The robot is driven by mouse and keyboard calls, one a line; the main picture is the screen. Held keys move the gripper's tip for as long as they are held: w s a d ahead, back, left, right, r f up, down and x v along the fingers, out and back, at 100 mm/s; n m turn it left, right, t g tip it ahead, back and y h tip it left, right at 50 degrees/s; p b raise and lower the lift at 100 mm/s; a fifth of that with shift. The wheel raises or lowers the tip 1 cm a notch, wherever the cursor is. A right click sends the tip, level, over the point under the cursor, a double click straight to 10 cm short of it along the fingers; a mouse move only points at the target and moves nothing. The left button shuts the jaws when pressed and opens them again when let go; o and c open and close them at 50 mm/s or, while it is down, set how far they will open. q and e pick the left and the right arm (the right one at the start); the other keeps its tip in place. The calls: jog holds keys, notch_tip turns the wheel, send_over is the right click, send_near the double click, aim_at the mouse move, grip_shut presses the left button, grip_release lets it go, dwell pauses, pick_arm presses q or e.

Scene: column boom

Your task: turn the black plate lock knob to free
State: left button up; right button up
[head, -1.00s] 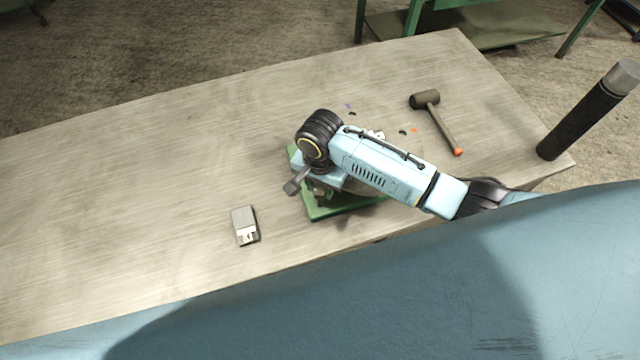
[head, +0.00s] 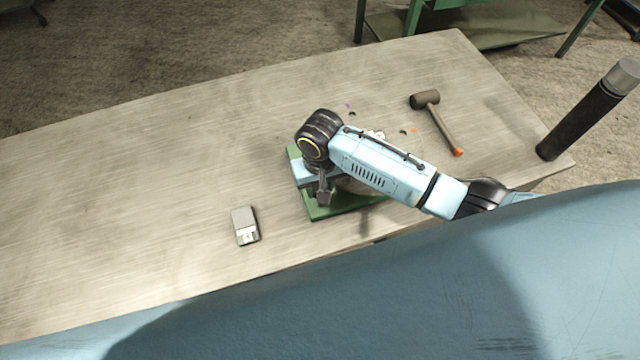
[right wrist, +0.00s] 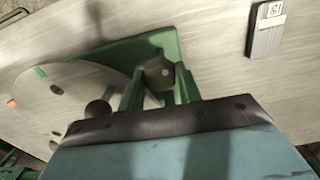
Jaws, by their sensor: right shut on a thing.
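The black plate lock knob (right wrist: 160,74) is a small dark, faceted knob at a corner of the green base (right wrist: 115,50) in the right wrist view. My right gripper (right wrist: 158,88) has its two green fingers either side of it and is shut on it. A round metal plate (right wrist: 75,85) with coloured marks lies beside it on the base. My left gripper is in neither view.
A small grey box (head: 243,222) lies left of the base. A mallet (head: 437,120) lies behind right. A dark cylinder (head: 580,115) stands near the right table corner. The left of the table (head: 120,190) is clear.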

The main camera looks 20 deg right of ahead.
jog(key=n, duration=0.4)
jog(key=shift+n, duration=2.5)
jog(key=o, duration=1)
notch_tip(320, 180, up, 14)
jog(key=shift+f, duration=0.25)
